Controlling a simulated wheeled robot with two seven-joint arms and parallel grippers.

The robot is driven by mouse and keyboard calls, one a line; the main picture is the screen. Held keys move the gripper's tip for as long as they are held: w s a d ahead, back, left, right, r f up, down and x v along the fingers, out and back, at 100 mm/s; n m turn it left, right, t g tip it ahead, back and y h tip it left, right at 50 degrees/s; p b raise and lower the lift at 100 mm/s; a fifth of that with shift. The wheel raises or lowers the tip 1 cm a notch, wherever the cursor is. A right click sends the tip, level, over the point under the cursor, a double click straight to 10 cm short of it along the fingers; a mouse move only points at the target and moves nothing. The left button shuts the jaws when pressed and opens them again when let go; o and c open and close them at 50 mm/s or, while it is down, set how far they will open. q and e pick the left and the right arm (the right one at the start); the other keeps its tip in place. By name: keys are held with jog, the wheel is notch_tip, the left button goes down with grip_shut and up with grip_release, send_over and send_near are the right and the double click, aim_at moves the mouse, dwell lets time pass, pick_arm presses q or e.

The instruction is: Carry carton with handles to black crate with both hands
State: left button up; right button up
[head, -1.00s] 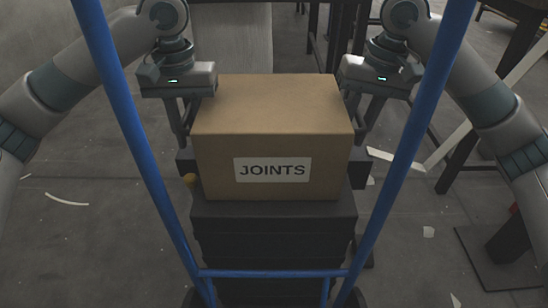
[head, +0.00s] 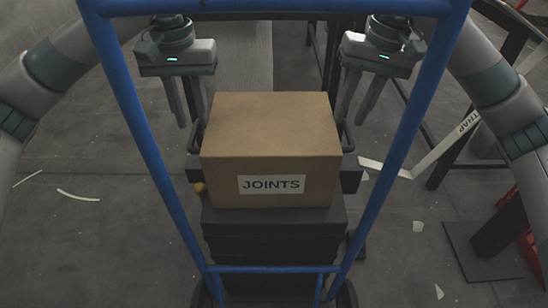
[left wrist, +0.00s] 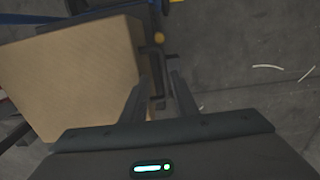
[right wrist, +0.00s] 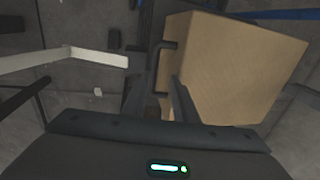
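The brown carton (head: 270,130), labelled JOINTS, sits upright on a black crate (head: 274,222) at the top of a dark stack behind the blue frame. Its dark handles stick out at the left side (head: 199,132) and right side (head: 348,138). My left gripper (head: 188,122) is open and empty, above and beyond the left handle. My right gripper (head: 353,120) is open and empty, above and beyond the right handle. In the left wrist view the left handle (left wrist: 157,72) shows beyond the parted fingers. The right wrist view shows the right handle (right wrist: 160,52) likewise, clear of the fingers.
The blue tubular frame (head: 144,145) of a hand truck stands between me and the carton, with a bar across the top. A dark metal stand (head: 440,160) and a pale strap (head: 435,158) are at right. The floor at left is mostly clear.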

notch_tip(320, 180, up, 21)
jog(key=p, duration=2)
notch_tip(320, 180, up, 12)
jog(key=d, duration=0.2)
jog(key=shift+d+f, duration=0.1)
dwell(0.4)
